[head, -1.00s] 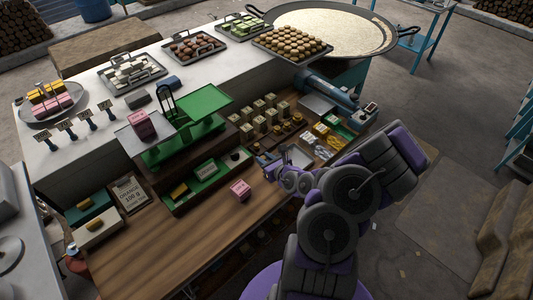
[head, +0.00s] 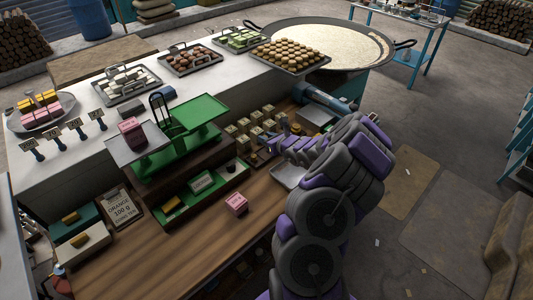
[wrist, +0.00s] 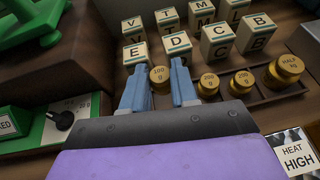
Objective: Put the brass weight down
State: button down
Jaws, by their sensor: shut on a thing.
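My gripper (wrist: 159,92) is shut on a small brass weight (wrist: 160,78) with a marked top, which shows between its two blue fingers in the wrist view. The fingers hide its lower part, so I cannot tell whether its base touches anything. It is at the left end of a dark rack (wrist: 266,97), where more brass weights stand in a row, one marked HALF kg (wrist: 287,70). In the head view my gripper (head: 264,150) is beside the green balance, near the letter blocks, and the held weight cannot be made out.
Cream letter blocks (wrist: 217,40) stand close behind the rack. The green balance (head: 190,122) has a pink block (head: 130,130) on its left pan. Another pink block (head: 236,203) lies on the wooden counter (head: 160,250), which has free room at the front.

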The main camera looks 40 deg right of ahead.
aim_at(267, 155)
notch_tip(267, 155, down, 7)
jog(key=shift+d+r+b, duration=0.1)
jog(key=shift+r+b, duration=0.05)
jog(key=shift+b, duration=0.2)
jog(key=shift+r, duration=0.1)
jog(key=c, duration=0.9)
grip_release()
